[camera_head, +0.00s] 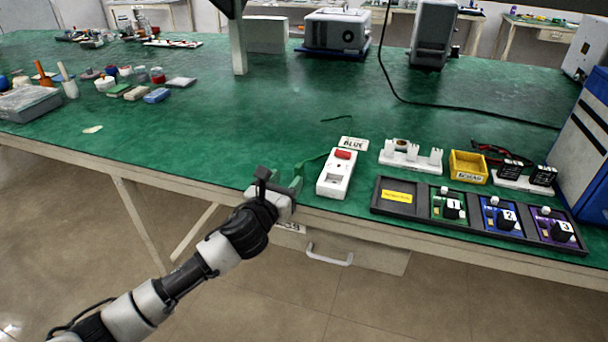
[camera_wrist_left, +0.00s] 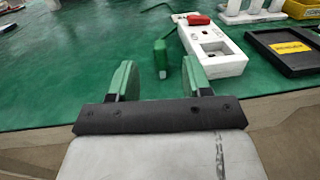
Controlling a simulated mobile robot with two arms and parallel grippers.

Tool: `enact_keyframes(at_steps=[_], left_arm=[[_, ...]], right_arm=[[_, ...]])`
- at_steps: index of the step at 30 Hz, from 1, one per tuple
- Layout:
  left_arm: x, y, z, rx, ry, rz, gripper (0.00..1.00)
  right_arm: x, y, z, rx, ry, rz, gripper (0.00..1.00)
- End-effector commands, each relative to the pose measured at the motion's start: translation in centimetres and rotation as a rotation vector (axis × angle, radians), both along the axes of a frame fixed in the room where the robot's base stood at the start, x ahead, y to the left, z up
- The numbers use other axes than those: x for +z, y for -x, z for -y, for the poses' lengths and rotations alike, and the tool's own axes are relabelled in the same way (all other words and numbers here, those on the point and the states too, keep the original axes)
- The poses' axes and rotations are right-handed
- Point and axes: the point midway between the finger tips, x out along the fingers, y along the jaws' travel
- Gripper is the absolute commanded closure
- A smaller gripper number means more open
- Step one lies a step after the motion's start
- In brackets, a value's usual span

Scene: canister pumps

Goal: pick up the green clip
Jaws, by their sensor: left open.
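The green clip (camera_wrist_left: 160,57) stands on the green table in the left wrist view, a small green piece beside the white device with the red top. In the head view it is hard to tell apart from my gripper's green fingers. My left gripper (camera_head: 297,182) is at the table's front edge, left of the white device. In the left wrist view its two green fingers (camera_wrist_left: 160,80) are apart with nothing held; the clip shows in the gap between them, a little beyond the tips. My right gripper is not in view.
The white device (camera_head: 335,178) stands close to the right of my left gripper. A black tray (camera_head: 402,208) with several numbered modules, a white rack (camera_head: 410,160) and a yellow bin (camera_head: 468,168) lie farther right. The table left of my gripper is largely clear.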

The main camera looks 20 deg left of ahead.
Motion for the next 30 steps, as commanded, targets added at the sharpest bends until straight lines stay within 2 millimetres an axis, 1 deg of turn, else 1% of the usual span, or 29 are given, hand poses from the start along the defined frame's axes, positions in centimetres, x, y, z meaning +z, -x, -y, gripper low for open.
enact_keyframes(at_steps=[1,3,6,14,21,25,30], left_arm=[[0.0,-0.9,0.1,0.002,0.002,0.000,0.51],[0.0,-2.1,0.3,0.001,0.004,-0.002,0.51],[-0.2,-3.3,0.5,0.002,0.005,-0.004,0.51],[-0.3,-5.2,0.8,0.001,0.006,-0.006,0.51],[-0.6,-8.4,1.2,0.001,0.006,-0.006,0.51],[-0.6,-9.3,1.3,0.001,0.007,-0.008,0.51],[-0.5,-9.4,1.3,0.000,0.005,-0.007,0.51]], right_arm=[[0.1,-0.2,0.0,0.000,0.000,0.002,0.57],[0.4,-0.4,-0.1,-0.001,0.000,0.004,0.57],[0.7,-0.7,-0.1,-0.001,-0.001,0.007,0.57],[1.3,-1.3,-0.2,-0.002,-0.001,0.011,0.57],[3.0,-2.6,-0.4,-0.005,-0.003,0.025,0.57],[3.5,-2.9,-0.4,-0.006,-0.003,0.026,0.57],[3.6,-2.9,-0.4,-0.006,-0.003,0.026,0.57]])
